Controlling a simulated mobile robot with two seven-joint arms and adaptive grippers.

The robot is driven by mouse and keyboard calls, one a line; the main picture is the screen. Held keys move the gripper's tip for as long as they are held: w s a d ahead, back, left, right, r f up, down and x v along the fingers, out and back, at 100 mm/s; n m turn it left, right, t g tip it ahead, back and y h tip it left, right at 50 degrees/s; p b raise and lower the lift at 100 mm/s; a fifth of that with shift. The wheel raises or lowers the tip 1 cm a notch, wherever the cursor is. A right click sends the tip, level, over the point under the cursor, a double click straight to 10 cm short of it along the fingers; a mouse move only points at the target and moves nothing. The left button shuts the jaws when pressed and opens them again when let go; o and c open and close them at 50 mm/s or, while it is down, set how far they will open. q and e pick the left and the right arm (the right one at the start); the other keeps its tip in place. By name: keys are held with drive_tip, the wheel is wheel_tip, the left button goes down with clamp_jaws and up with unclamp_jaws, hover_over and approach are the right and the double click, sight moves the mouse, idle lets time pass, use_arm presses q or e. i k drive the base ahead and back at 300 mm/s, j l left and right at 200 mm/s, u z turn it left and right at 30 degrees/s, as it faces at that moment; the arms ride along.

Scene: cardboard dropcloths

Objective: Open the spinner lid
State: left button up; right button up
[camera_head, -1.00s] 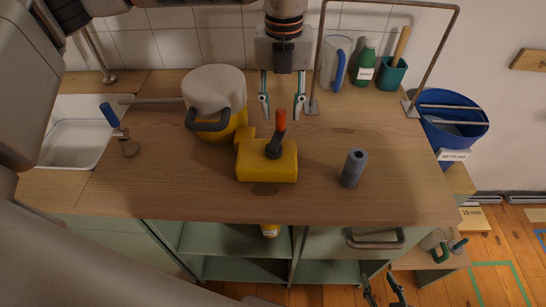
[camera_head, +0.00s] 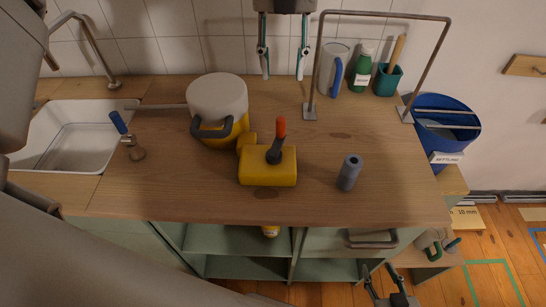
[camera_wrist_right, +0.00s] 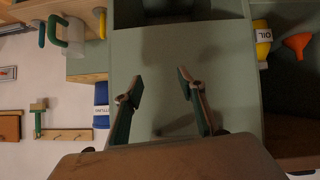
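A round yellow drum (camera_head: 238,136) with a cream-white lid (camera_head: 217,94) stands on the wooden worktop, left of centre. The lid looks closed, and a dark loop handle (camera_head: 213,132) sits at its front. I take this to be the spinner. My left gripper (camera_head: 283,77) is open and empty, pointing down in front of the tiled wall, to the right of the lid and apart from it. My right gripper (camera_head: 378,268) is low in front of the worktop. In the right wrist view it is open and empty (camera_wrist_right: 160,76), facing a green cabinet front.
A yellow box (camera_head: 268,168) with a red-tipped lever stands right beside the drum. A grey cylinder (camera_head: 349,173), a metal frame (camera_head: 385,15), a jug (camera_head: 332,70) and a green bottle (camera_head: 361,70) are further right. A sink (camera_head: 80,135) is left. The worktop's front middle is clear.

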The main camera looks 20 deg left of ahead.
sight(220, 100)
drive_tip(key=k, duration=1)
